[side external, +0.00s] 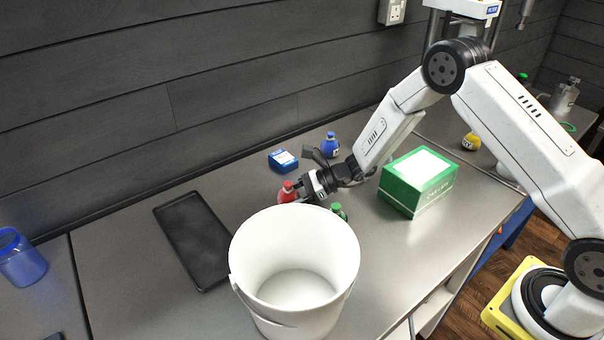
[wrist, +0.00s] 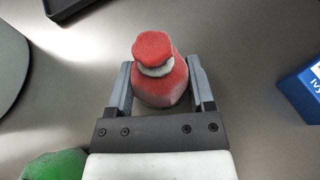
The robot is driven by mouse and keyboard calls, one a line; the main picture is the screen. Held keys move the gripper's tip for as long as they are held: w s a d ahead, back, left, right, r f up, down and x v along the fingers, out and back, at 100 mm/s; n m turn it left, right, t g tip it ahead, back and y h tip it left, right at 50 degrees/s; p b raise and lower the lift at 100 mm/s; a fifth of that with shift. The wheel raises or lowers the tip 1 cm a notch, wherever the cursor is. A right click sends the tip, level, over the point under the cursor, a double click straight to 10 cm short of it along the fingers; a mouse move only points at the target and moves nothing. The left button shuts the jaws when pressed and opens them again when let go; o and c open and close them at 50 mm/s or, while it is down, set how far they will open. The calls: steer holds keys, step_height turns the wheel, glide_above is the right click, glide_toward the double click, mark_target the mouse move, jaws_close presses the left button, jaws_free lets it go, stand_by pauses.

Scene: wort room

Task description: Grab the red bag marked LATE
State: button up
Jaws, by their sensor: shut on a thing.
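The red bag (side external: 287,193) stands on the grey worktop behind the white bucket, and it also shows in the wrist view (wrist: 163,85). It is a small red bag with a bunched top and a pale band around its neck. No LATE marking is readable in either view. My gripper (side external: 296,190) reaches it low from the right. In the wrist view the two fingers of my gripper (wrist: 160,88) press against the left and right sides of the bag, below its neck. The bag looks upright.
A green bag (side external: 338,210) is close to my gripper, beside the white bucket (side external: 245,262). A blue box (side external: 283,160) and blue bag (side external: 329,145) are behind. A green box (side external: 418,182) stands right. A black tray (side external: 193,240) lies left; the worktop between is bare.

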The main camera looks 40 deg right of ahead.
steer(key=shift+r, duration=0.1)
steer(key=shift+r, duration=0.7)
steer(key=s+d+r, duration=0.2)
steer(key=s+r, duration=0.9)
steer(key=s, duration=0.2)
steer(key=shift+s+d+r, duration=0.25)
steer(key=shift+s, duration=0.1)
steer(key=shift+d, duration=0.1)
